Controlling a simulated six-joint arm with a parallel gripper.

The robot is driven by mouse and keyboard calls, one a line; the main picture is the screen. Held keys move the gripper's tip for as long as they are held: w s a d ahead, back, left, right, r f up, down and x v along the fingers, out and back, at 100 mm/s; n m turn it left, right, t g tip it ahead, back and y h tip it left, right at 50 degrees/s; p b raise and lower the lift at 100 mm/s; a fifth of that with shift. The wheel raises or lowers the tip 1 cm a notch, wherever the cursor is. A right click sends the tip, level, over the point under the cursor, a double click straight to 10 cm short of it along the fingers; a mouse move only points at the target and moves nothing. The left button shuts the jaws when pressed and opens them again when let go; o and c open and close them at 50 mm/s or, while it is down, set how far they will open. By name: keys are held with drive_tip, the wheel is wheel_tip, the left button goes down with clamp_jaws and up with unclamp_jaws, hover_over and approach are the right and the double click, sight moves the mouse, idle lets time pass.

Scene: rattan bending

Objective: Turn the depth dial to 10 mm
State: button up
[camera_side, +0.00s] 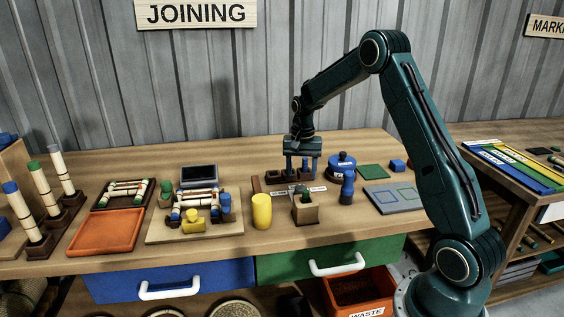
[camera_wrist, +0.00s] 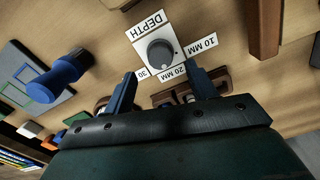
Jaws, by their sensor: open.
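The depth dial (camera_wrist: 161,52) is a dark grey round knob on a white plate marked DEPTH in the wrist view. White labels lie around it: 10 MM (camera_wrist: 198,46), 20 MM (camera_wrist: 181,71) and 30 (camera_wrist: 141,74). A small pale mark shows on the knob's edge toward the 20 MM label, but it is too small to read surely. My gripper (camera_wrist: 160,78) is open and empty, its fingers apart and just short of the knob in the picture. In the side view my gripper (camera_side: 302,165) hangs above the bench near pale label strips; the knob cannot be made out there.
In the side view, a wooden block with a green top (camera_side: 304,208), a blue round container (camera_side: 341,165) and a yellow cylinder (camera_side: 262,211) stand close by. Dark brown holders lie under my fingers.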

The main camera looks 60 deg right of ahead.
sight(301, 187)
drive_tip(key=shift+f, duration=2.6)
drive_tip(key=c, duration=1)
drive_tip(key=shift+n, duration=0.4)
drive_tip(key=n, duration=1.1)
drive_tip(key=shift+d+r, duration=0.1)
